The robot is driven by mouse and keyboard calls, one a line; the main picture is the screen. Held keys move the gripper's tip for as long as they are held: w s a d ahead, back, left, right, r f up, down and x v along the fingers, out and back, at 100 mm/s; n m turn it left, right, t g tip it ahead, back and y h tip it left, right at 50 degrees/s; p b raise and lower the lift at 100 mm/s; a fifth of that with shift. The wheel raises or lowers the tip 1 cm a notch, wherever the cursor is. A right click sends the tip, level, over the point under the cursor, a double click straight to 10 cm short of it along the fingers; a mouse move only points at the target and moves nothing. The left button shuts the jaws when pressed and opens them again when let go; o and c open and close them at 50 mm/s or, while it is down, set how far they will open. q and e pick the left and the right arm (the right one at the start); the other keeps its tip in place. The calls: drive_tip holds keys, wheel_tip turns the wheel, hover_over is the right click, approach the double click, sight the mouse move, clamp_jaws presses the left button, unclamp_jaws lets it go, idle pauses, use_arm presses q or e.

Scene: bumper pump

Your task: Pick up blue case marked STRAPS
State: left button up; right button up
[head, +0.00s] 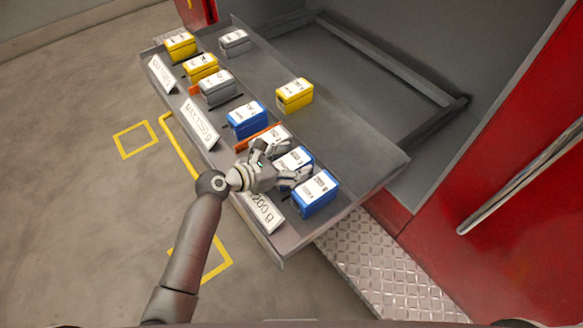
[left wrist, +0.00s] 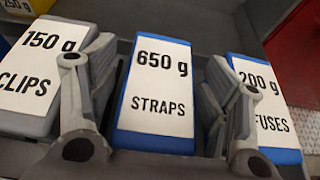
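The blue case marked STRAPS (left wrist: 160,95), with a white "650 g" label, stands in the middle of the left wrist view. In the head view the same STRAPS case (head: 294,158) is partly hidden by my left gripper (head: 281,164). In the left wrist view my left gripper (left wrist: 158,100) is open, with one finger on each side of the STRAPS case. Narrow gaps show between the fingers and the case, and contact cannot be made out. My right gripper is not in view.
A grey CLIPS case (left wrist: 38,75) stands left of the STRAPS case and a blue FUSES case (left wrist: 272,110) right of it, both close to the fingers. The grey tray (head: 345,165) also holds several yellow, grey and blue cases, sign plates (head: 200,122) and orange dividers.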

use_arm(q)
drive_tip(key=c, duration=1.2)
drive_tip(key=shift+r, duration=0.1)
drive_tip(key=shift+c, duration=0.5)
